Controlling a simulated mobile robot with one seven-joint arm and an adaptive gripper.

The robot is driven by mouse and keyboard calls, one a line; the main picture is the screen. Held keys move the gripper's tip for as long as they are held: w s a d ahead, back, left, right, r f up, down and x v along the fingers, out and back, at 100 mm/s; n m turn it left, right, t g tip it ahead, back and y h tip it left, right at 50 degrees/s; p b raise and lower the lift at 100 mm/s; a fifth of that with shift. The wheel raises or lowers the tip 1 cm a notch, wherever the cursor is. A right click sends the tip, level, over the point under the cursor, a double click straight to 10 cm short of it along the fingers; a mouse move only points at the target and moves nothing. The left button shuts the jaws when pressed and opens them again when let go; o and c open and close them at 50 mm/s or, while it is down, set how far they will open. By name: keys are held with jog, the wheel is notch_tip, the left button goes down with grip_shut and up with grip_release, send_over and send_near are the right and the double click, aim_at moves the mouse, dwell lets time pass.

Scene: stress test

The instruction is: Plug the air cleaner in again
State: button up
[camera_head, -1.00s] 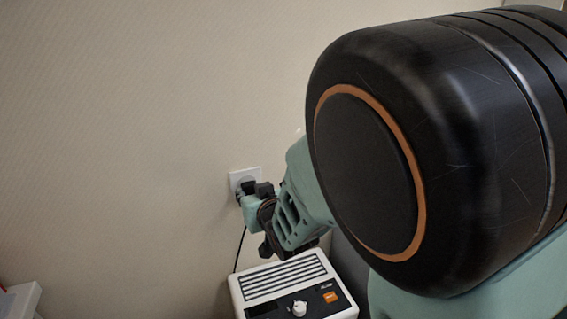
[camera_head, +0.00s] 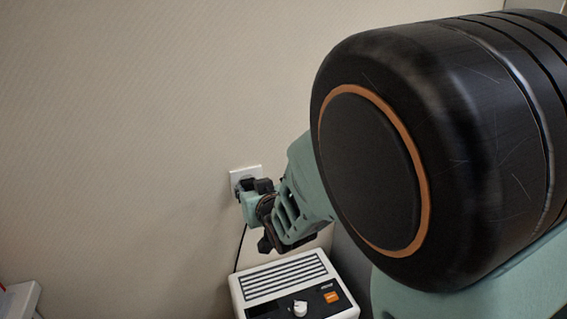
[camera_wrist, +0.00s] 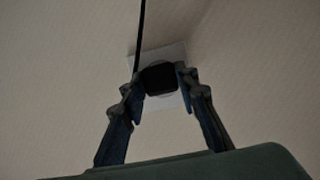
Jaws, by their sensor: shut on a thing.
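A white wall socket plate (camera_head: 236,177) is on the wall left of my arm. It also shows in the wrist view (camera_wrist: 172,52). My gripper (camera_head: 248,190) is right in front of the plate. In the wrist view its two fingers (camera_wrist: 160,86) are shut on the sides of the black plug (camera_wrist: 160,78). The plug is in front of the middle of the plate; I cannot tell how deep it sits in the socket. A black cord (camera_head: 239,250) hangs from it toward the floor. The white air cleaner (camera_head: 290,281), with a slatted top and a knob, stands below my gripper.
The patterned wall (camera_head: 120,120) is bare to the left of the socket. A pale piece of furniture (camera_head: 20,300) shows at the bottom left corner. A dark grey surface (camera_head: 350,270) is right of the air cleaner, partly hidden by my arm.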

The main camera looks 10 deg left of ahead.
jog(key=o, duration=1.2)
jog(key=shift+c, duration=0.2)
jog(key=v, duration=0.7)
jog(key=shift+s, duration=0.15)
jog(key=shift+d+r, duration=0.1)
